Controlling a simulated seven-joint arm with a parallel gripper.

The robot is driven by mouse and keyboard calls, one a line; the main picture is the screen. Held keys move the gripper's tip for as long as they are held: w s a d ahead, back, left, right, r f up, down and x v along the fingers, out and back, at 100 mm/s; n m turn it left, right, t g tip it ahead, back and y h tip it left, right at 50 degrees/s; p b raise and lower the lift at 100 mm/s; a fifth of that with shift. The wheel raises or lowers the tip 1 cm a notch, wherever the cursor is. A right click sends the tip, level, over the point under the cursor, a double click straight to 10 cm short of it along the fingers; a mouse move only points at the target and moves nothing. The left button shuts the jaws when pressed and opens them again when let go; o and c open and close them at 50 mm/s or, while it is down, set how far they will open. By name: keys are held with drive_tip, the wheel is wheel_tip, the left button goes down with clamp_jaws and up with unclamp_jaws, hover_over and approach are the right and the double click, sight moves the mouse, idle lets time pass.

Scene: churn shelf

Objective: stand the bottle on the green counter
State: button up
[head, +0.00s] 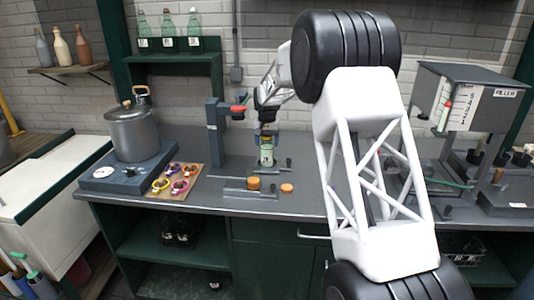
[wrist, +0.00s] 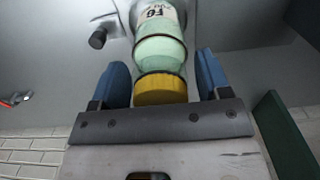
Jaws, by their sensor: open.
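A pale green bottle (head: 266,156) with a white label stands upright on the grey worktop of the counter (head: 300,209), whose front is dark green. In the wrist view the bottle (wrist: 160,54) has a yellow cap (wrist: 160,90), and its label carries dark lettering. My gripper (head: 267,137) is directly above the bottle, pointing down. In the wrist view my gripper (wrist: 162,82) is open, its two blue fingers on either side of the cap, with a gap visible at each side. The bottle's base is hidden in the wrist view.
A press with a red handle (head: 238,108) stands just left of the bottle. A fixture with a yellow-orange piece (head: 254,183) and an orange disc (head: 287,188) lie in front. A pot (head: 132,132) is left; a filler machine (head: 468,97) is right.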

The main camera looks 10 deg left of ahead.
drive_tip(key=c, duration=0.8)
drive_tip(key=shift+r, duration=0.2)
drive_tip(key=shift+r, duration=1.35)
